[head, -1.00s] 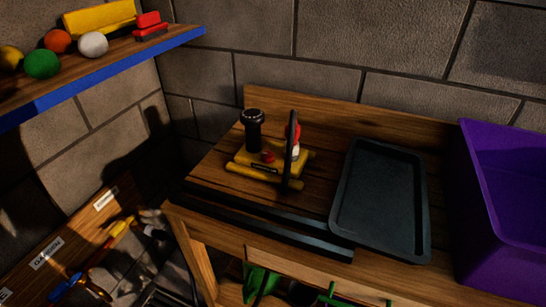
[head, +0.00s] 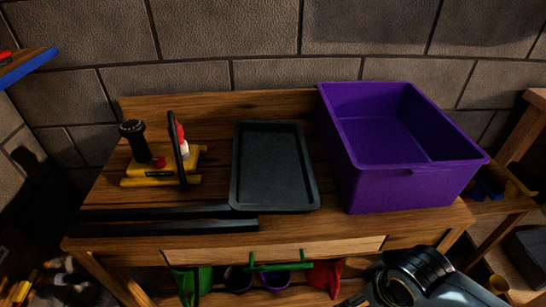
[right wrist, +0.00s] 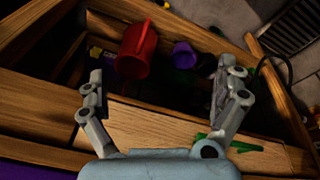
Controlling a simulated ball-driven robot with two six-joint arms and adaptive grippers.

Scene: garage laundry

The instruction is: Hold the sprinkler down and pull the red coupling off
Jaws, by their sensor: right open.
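The sprinkler (head: 165,178) stands upright on the left part of the wooden bench, with a yellow base, a black knobbed post on its left and an upright dark bar or ring on its right. The red coupling (head: 180,132) shows as a red and white piece just behind that dark bar, which partly hides it. My right gripper (right wrist: 158,70) is open and empty in the right wrist view, over the bench's front edge and lower shelf, well away from the sprinkler. In the head view my right arm enters at the bottom right. My left gripper is not in view.
A dark tray (head: 272,206) lies right of the sprinkler, and a large purple bin (head: 400,185) stands beyond it. Dark flat bars (head: 165,226) lie along the bench front. A red watering can or jug (right wrist: 137,50) and a purple cup (right wrist: 184,54) sit below the bench top.

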